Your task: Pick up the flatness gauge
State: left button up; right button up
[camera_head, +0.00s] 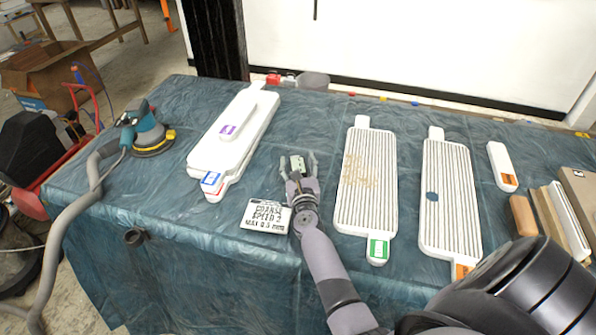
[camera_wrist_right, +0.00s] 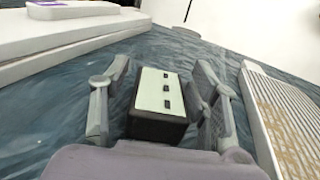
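A small dark box with a pale top and several black marks (camera_wrist_right: 160,92) is probably the flatness gauge. It sits on the blue-green table cover in the right wrist view and also shows in the head view (camera_head: 297,164). My right gripper (camera_head: 298,165) is open, with one finger on each side of the box. In the right wrist view, a gap shows between the left finger and the box. The right finger is close to the box, and I cannot tell whether it touches. My left gripper is not in view.
A sign card (camera_head: 266,216) lies left of my right arm. White panels (camera_head: 235,130) lie further left, with a sander (camera_head: 148,132) beyond. Two ribbed panels (camera_head: 367,180) (camera_head: 450,195) lie to the right. A small white block (camera_head: 502,165) and boards (camera_head: 578,195) are at the far right.

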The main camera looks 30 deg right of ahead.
jog(key=c, duration=1)
jog(key=shift+c, duration=0.6)
jog(key=shift+r, duration=0.15)
